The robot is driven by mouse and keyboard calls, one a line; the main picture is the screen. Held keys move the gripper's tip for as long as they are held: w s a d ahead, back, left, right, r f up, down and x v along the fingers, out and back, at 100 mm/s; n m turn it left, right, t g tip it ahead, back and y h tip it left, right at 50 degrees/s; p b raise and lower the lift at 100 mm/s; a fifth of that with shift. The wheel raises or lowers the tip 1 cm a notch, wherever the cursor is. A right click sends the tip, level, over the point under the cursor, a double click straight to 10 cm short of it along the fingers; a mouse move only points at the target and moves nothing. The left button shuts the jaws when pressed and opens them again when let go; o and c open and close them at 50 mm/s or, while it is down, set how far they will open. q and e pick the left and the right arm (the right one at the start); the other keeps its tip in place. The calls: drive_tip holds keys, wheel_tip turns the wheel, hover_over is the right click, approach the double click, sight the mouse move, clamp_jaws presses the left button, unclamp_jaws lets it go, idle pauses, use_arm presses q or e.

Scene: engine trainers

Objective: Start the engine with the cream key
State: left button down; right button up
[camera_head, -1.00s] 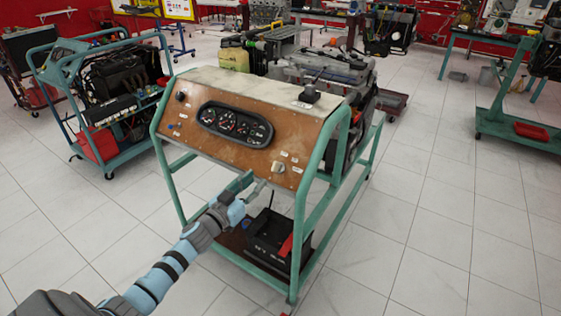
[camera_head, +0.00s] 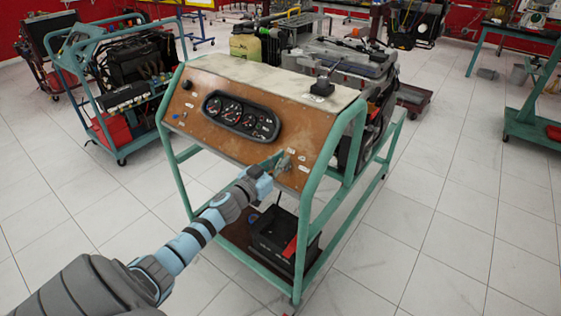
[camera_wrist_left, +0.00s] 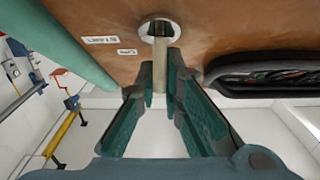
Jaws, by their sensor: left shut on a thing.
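The cream key (camera_wrist_left: 158,75) sits at the round ignition lock (camera_wrist_left: 157,28) on the brown panel, its shaft pointing out of the lock in the left wrist view. My left gripper (camera_head: 277,161) is at the lower right of the panel in the head view. Its two teal fingers are shut on the key, one on each side, in the left wrist view. The engine trainer's brown panel (camera_head: 205,130) has a gauge cluster (camera_head: 240,116) left of the lock in the head view. My right gripper is not in view.
The trainer's green frame (camera_head: 322,172) runs close to the right of the gripper. A black battery box (camera_head: 268,243) stands on the lower shelf below it. Small white labels lie beside the lock. Another trainer cart (camera_head: 125,85) stands at the back left.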

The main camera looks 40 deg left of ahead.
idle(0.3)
use_arm(q)
drive_tip(key=shift+r+m+h+p, duration=0.1)
drive_tip(key=shift+m+h+p, duration=1.1)
drive_tip(key=shift+m, duration=0.5)
drive_tip(key=shift+d+m+h, duration=0.1)
drive_tip(key=shift+m+h, duration=0.4)
drive_tip(key=shift+m, duration=0.1)
drive_tip(key=shift+m+g+h, duration=0.6)
drive_tip(key=shift+m+h, duration=0.2)
drive_tip(key=shift+m, duration=0.4)
drive_tip(key=m+g+h+b, duration=0.1)
drive_tip(key=m, duration=0.1)
drive_tip(key=m+g+h+b, duration=0.1)
drive_tip(key=m, duration=0.1)
drive_tip(key=shift+d+f+m+h, duration=0.15)
drive_tip(key=shift+f+m+h, duration=0.2)
drive_tip(key=shift+m+h, duration=0.05)
drive_tip(key=m+g+h+b, duration=0.1)
drive_tip(key=m+g+b, duration=0.1)
drive_tip(key=m, duration=0.1)
drive_tip(key=shift+s+f+b, duration=0.1)
drive_tip(key=shift+s+b, duration=0.05)
drive_tip(key=shift+b, duration=0.15)
drive_tip(key=shift+s+d+m+g+h+b, duration=0.15)
drive_tip(key=shift+m+g+h+b, duration=0.25)
drive_tip(key=shift+m+g+b, duration=0.95)
drive_tip(key=shift+m+t, duration=0.25)
drive_tip(key=shift+m, duration=0.1)
